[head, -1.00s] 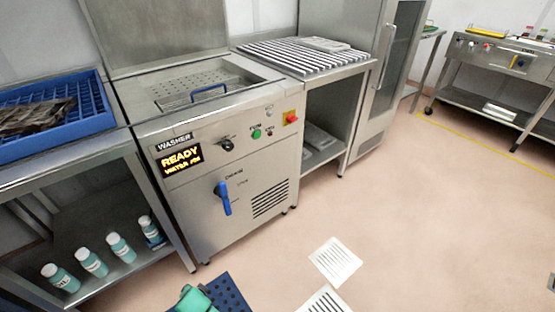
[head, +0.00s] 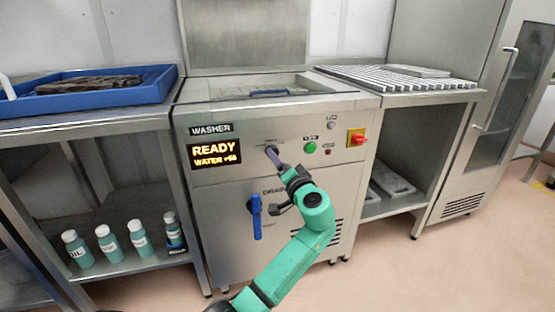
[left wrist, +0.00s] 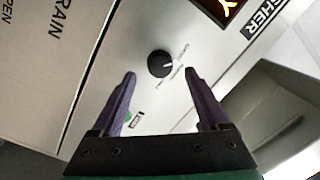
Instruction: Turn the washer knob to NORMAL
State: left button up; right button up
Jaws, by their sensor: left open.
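The washer (head: 350,195) stands in front of me, a steel machine with a lit sign reading READY and a water line. Its small black knob (head: 271,149) is right of the sign, partly covered by my left gripper (head: 273,155) in the head view. The left wrist view shows the knob (left wrist: 160,63) whole, with a white mark pointing to the right of that picture. The labels around it are too small to read. My left gripper (left wrist: 160,74) is open, its two dark fingers on either side of the knob's line, with no visible contact. My right gripper is out of view.
A blue tray (head: 80,100) is on the left bench, with several bottles on the shelf below.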

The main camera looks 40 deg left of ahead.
pick_arm(q)
jog(key=x, duration=0.4)
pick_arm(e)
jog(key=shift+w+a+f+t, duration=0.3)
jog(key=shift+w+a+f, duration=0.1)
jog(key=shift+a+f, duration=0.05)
pick_arm(q)
jog(key=shift+c, duration=0.2)
grip_shut()
jog(key=shift+f+m+t+p, duration=0.1)
jog(key=shift+m+t+p, duration=0.4)
jog(key=shift+m+p, duration=3.8)
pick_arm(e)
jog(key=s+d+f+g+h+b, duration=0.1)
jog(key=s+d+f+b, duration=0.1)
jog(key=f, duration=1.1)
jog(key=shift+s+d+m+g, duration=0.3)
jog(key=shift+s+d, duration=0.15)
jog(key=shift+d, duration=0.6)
pick_arm(q)
jog(key=shift+m, duration=0.9)
